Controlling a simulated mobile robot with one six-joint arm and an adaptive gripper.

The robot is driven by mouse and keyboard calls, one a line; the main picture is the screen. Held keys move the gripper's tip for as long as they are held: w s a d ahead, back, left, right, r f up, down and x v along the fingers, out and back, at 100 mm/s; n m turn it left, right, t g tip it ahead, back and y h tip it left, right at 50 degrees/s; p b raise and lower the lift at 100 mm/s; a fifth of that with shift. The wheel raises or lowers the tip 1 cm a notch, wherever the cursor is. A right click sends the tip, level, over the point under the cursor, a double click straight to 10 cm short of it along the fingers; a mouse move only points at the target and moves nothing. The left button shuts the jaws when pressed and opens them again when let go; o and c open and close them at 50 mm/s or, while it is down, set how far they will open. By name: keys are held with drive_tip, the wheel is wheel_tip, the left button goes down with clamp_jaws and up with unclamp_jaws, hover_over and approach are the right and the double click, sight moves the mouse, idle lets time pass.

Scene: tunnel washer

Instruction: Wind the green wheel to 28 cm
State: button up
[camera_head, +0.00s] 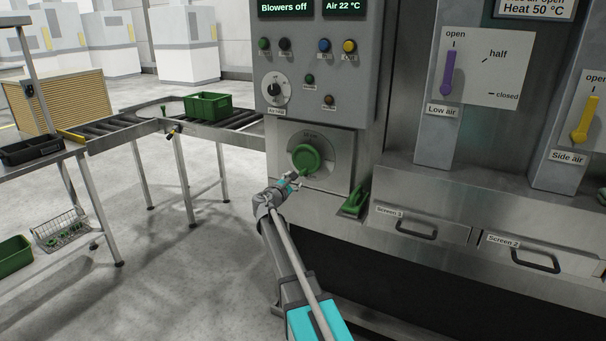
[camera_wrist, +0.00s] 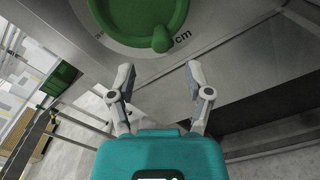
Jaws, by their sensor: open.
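The green wheel (camera_head: 306,158) is a round handwheel on a steel panel below the control box, set on a round pale dial with small marks. In the wrist view the green wheel (camera_wrist: 140,14) fills the top, with a green knob near its lower right rim, beside printed lettering ending in "cm". The dial's number and any pointer are too small or hidden to read. My gripper (camera_head: 297,180) is just below the wheel in the head view. In the wrist view my gripper (camera_wrist: 158,76) is open and empty, its two fingers apart below the knob, not visibly touching it.
Above are buttons and a dial knob (camera_head: 275,89). A roller conveyor with a green crate (camera_head: 208,105) is at left.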

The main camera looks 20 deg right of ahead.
sight(300, 174)
drive_tip(key=shift+x, duration=3.5)
clamp_jaws()
